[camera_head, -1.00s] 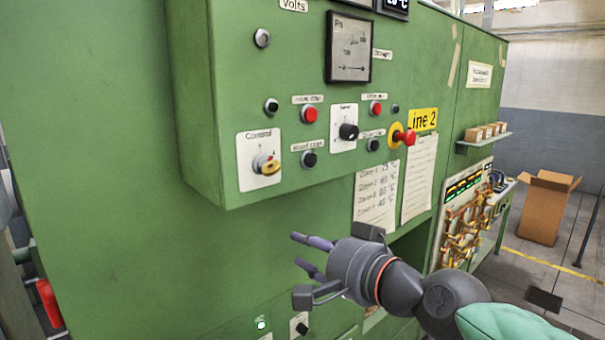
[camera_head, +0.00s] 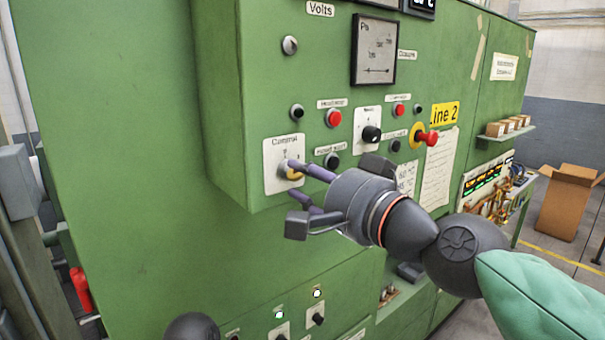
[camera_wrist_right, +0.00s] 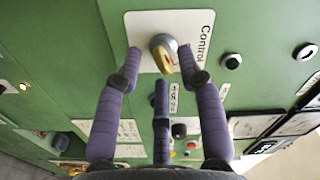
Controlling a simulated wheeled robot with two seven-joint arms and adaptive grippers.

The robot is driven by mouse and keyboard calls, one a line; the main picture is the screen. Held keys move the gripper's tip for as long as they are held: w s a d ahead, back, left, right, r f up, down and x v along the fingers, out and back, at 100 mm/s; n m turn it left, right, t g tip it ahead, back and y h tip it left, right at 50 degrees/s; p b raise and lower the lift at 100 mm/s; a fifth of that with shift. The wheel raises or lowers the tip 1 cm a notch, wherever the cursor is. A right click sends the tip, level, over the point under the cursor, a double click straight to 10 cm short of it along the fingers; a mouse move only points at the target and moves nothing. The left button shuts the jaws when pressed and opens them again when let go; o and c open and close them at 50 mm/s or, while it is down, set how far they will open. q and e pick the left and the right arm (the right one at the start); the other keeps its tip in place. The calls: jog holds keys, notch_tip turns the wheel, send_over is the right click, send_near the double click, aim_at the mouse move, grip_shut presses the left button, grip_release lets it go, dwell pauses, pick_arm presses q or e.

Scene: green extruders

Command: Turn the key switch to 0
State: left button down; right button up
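The key switch (camera_head: 291,170) has a yellow key and a silver barrel on a white plate labelled Control, at the lower left of the green control box. A finger of my right gripper (camera_head: 294,180) partly covers it in the head view. In the right wrist view the yellow key (camera_wrist_right: 163,60) shows clearly, between the tips of the spread purple fingers (camera_wrist_right: 160,66). My right gripper is open and empty, with its fingertips close to the plate. Whether any finger touches the key I cannot tell. My left gripper is not in view.
A red button (camera_head: 333,118), a black selector (camera_head: 371,134) and a red emergency stop (camera_head: 427,138) sit to the right on the same panel. The control box (camera_head: 222,110) juts out from the green cabinet. A cardboard box (camera_head: 567,200) stands on the floor at the right.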

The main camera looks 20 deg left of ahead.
jog(key=shift+x, duration=0.8)
jog(key=shift+c, duration=0.3)
grip_shut()
